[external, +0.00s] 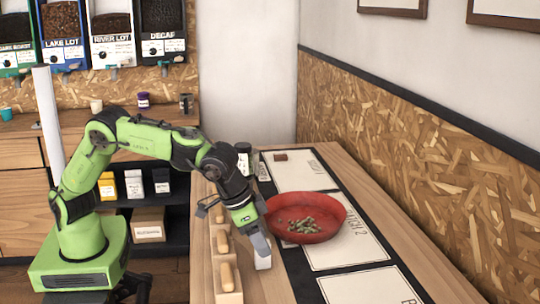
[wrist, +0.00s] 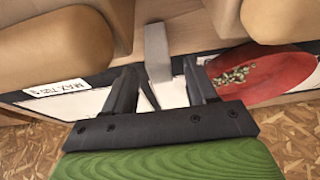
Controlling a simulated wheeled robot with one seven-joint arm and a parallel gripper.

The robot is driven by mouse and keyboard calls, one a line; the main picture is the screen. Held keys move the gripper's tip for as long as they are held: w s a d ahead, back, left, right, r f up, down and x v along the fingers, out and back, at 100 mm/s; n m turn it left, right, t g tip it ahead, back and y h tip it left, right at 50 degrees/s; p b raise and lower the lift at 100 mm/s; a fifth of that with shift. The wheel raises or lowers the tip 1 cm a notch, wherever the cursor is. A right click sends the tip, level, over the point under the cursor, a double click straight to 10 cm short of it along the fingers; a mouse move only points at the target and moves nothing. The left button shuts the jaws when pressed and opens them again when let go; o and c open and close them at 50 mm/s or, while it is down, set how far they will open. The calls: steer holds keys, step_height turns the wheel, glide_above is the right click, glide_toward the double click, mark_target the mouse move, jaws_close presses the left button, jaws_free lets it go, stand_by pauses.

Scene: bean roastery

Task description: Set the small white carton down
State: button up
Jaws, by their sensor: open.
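The small white carton (external: 263,262) shows low under my gripper (external: 258,244) in the external view. It appears to stand on the wooden counter, just left of the black mat; the gripper partly hides it. In the wrist view, a pale grey upright block (wrist: 158,50), apparently the carton, shows between and beyond the two dark fingers of my gripper (wrist: 160,70). The fingers are apart, with a visible gap on either side of the block. Its underside is hidden, so contact with the counter cannot be confirmed.
A red bowl (external: 328,232) of greenish beans sits on the mat (external: 292,262), right of my gripper. A rack with rounded wooden handles (external: 227,277) lies close on the left. A dark jar (external: 244,157) and small brown block (external: 281,157) stand farther back. White cards (external: 368,287) mark the mat.

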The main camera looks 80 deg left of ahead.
steer(key=p+v, duration=0.2)
steer(key=v, duration=0.8)
steer(key=s+a+r+h, duration=0.1)
steer(key=s+a+r, duration=0.2)
steer(key=s+a, duration=0.45)
steer(key=s+a+r, duration=0.3)
steer(key=s+a, duration=0.2)
steer(key=a, duration=0.6)
steer(key=s+a+f, duration=0.2)
steer(key=s, duration=0.6)
steer(key=s+a+f+t+y, duration=0.1)
steer(key=s+a+f, duration=0.2)
steer(key=s, duration=0.5)
steer(key=shift+s+a+f, duration=0.2)
steer(key=shift+a+f, duration=0.05)
steer(key=shift+f, duration=0.05)
step_height(320, 180, up, 9)
steer(key=p, duration=0.9)
